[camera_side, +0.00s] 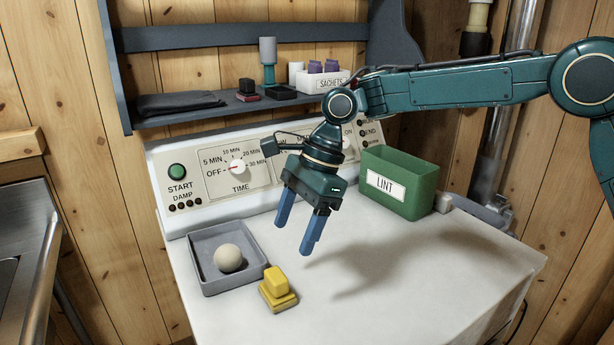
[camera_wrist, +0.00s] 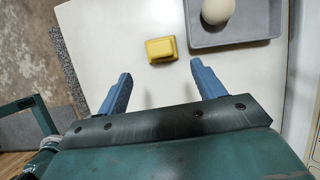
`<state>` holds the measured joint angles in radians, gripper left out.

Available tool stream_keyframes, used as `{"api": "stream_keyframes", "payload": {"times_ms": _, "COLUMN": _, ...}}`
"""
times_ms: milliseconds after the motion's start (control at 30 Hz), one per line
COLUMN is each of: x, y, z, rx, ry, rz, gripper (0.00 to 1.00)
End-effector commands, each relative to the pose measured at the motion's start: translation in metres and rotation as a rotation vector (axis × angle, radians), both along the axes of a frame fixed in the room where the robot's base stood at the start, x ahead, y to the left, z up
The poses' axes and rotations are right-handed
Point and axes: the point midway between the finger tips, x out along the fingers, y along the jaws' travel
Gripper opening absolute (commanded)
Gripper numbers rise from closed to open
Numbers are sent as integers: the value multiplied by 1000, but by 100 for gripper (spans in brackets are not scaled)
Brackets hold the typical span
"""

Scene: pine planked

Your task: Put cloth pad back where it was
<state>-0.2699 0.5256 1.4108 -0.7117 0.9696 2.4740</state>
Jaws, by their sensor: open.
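A yellow two-tiered block (camera_side: 278,288), perhaps the cloth pad, sits on the white machine top, just right of the grey tray's near corner. It also shows in the wrist view (camera_wrist: 161,49), beyond the gap between my fingers. A dark folded cloth (camera_side: 180,103) lies on the wall shelf at left; I cannot tell which of the two is the pad. My gripper (camera_side: 294,236) is open and empty, pointing down above the machine top, to the right of the yellow block and apart from it. Its two blue fingers show in the wrist view (camera_wrist: 160,75).
A grey tray (camera_side: 203,279) holds a pale ball (camera_side: 229,258). A green LINT bin (camera_side: 397,184) stands at the back right. The control panel (camera_side: 215,174) runs along the back, below the shelf (camera_side: 215,112) with small items and a SACHETS box (camera_side: 322,82). The front right top is clear.

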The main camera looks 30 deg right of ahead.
Motion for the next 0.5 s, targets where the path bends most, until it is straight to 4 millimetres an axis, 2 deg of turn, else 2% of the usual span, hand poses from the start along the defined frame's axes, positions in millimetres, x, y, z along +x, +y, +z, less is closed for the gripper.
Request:
{"api": "stream_keyframes", "payload": {"times_ms": 267, "x": -13, "y": -22, "z": 23, "rx": -14, "ry": -93, "rz": 95, "gripper": 68}}
{"api": "stream_keyframes", "payload": {"times_ms": 500, "x": -45, "y": -62, "z": 57, "rx": -66, "ry": -256, "rz": 282, "gripper": 68}}
